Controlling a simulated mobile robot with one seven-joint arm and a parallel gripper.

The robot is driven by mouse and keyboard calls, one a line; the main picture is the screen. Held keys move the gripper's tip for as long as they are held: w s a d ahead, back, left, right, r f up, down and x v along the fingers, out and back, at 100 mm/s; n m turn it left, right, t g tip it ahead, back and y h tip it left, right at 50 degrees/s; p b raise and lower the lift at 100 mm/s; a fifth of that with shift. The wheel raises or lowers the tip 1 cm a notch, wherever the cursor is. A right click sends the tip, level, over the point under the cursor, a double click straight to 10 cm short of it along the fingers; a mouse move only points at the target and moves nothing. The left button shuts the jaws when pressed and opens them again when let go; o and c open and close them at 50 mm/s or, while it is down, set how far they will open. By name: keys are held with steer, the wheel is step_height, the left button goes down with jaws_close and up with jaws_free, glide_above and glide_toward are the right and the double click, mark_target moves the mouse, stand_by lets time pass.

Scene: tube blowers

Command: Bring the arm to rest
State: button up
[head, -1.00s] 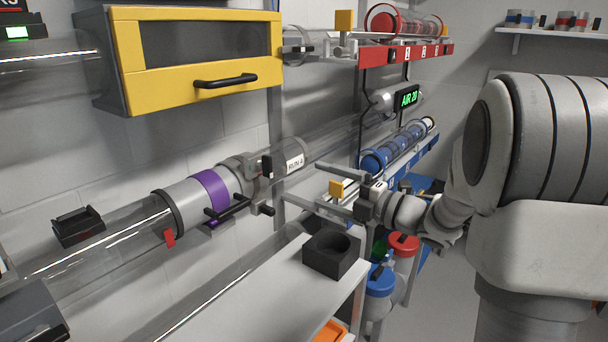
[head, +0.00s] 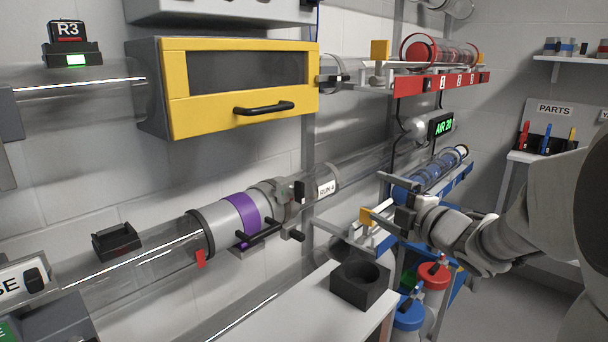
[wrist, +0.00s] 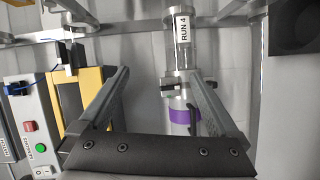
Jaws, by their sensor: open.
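My gripper (head: 372,196) is in the right half of the head view, in front of the lower tube rack, with its fingers pointing left. In the wrist view my gripper (wrist: 158,75) is open, its two fingers spread wide with nothing between them. Beyond the fingers are the clear tube end labelled RUN 4 (wrist: 183,40) and the purple band (wrist: 183,116). They look apart from the fingers. My arm stretches in from the right edge of the head view, elbow large and near.
A yellow-framed cabinet (head: 213,119) hangs on the wall. The purple-banded coupling (head: 243,216) sits on the long clear tube. A black block with a round hole (head: 361,286) stands on the white bench. Red and blue canisters (head: 433,278) stand below my gripper. Floor shows at lower right.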

steer(key=s+d+m+g+h, duration=0.35)
steer(key=s+m+h, duration=0.5)
steer(key=m, duration=0.45)
steer(key=s+a+f+m+g+y, duration=0.1)
steer(key=s+a+f+m+g, duration=0.15)
steer(key=s, duration=0.45)
steer(key=s+a+f+m+g+y, duration=0.1)
steer(key=s+a+f+m+g, duration=0.15)
steer(key=s, duration=0.55)
steer(key=s+a+f+m+g+y, duration=0.1)
steer(key=s+a+f+m+g, duration=0.15)
steer(key=s, duration=0.45)
step_height(320, 180, up, 25)
steer(key=t+p, duration=0.1)
steer(key=p, duration=2.4)
steer(key=shift+w+d+r+h, duration=0.15)
steer(key=shift+w+r+h, duration=0.1)
steer(key=shift+h, duration=0.1)
